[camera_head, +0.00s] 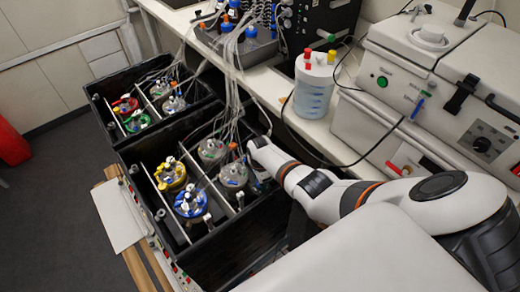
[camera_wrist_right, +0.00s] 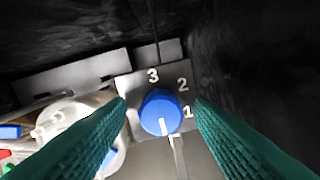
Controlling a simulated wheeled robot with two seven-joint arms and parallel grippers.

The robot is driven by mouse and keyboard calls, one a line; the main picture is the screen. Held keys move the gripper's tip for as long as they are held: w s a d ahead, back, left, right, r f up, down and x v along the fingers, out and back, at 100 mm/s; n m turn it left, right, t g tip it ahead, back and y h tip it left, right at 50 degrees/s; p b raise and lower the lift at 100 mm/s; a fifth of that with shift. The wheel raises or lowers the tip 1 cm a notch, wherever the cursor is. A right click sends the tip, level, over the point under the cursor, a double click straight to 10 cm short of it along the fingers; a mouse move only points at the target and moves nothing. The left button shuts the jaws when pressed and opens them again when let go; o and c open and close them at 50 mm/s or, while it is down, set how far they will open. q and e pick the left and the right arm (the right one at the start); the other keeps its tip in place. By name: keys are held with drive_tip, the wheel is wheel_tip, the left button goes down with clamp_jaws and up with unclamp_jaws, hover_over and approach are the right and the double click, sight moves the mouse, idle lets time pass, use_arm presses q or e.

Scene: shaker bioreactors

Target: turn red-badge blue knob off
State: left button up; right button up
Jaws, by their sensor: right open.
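A round blue knob (camera_wrist_right: 158,108) sits on a light grey plate (camera_wrist_right: 183,75) marked 3, 2 and 1 in the right wrist view. Its white pointer mark faces the bottom of the picture, slightly right, past the 1. My right gripper (camera_wrist_right: 160,103) is open, with its green ribbed fingers on either side of the knob and visible gaps to it. In the head view my right arm (camera_head: 330,195) reaches to the right side of the near black box; its fingers and the knob are hidden there. No red badge can be made out beside the knob. My left gripper is out of view.
The near black box (camera_head: 240,238) holds several lidded vessels with tubes; dark walls rise close around the knob. A white vessel (camera_wrist_right: 75,118) lies left of it. A bottle of blue liquid (camera_head: 314,90) and white machines stand on the bench behind.

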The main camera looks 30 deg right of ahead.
drive_tip(key=shift+r, duration=0.1)
drive_tip(key=shift+r, duration=0.35)
wheel_tip(320, 180, up, 4)
drive_tip(key=shift+r+p, duration=0.2)
drive_tip(key=shift+p, duration=0.9)
wheel_tip(320, 180, up, 7)
drive_tip(key=shift+f, duration=0.15)
